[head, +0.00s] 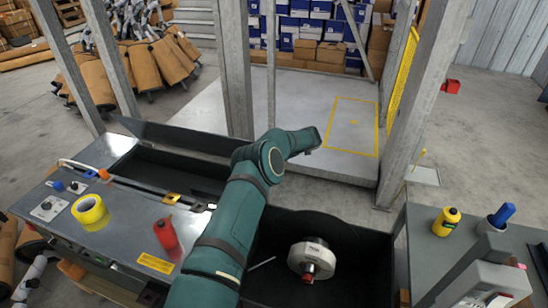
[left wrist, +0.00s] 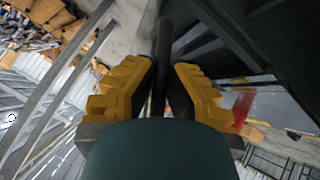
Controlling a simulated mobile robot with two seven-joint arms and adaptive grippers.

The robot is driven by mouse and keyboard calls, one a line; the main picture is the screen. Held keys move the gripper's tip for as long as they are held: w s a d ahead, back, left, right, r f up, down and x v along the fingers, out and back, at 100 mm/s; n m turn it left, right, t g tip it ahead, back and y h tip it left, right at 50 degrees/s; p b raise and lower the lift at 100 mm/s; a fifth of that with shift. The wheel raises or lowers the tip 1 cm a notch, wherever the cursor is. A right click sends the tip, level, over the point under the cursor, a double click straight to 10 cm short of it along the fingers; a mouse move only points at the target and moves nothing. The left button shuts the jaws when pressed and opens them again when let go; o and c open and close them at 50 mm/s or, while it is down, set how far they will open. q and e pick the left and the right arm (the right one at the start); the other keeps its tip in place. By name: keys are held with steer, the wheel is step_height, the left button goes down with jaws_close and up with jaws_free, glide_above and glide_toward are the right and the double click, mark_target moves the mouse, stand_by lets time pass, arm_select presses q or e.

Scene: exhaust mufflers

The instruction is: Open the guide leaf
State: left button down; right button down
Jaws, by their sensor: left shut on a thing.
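My left gripper (left wrist: 161,90) shows in the left wrist view with its yellow-padded fingers on both sides of a thin dark bar (left wrist: 163,40). It is shut on this bar, which runs up and away between the fingers. I cannot tell surely whether the bar belongs to the guide leaf. In the head view my teal arm reaches over the bench, and its fingers are hidden beyond the wrist. A long dark panel (head: 180,136) stands tilted along the bench's back edge, perhaps the guide leaf. My right gripper is not in view.
A black bin (head: 350,240) holds a white round part (head: 310,257). Grey posts (head: 235,70) stand behind. A side table (head: 425,245) with a yellow bottle (head: 446,221) is at right.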

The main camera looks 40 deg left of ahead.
arm_select(q)
steer(key=shift+a, duration=0.2)
steer(key=c, duration=1)
jaws_free()
steer(key=shift+d+r, duration=0.35)
steer(key=shift+d, duration=0.05)
steer(key=v, duration=1.1)
steer(key=shift+d+f, duration=0.1)
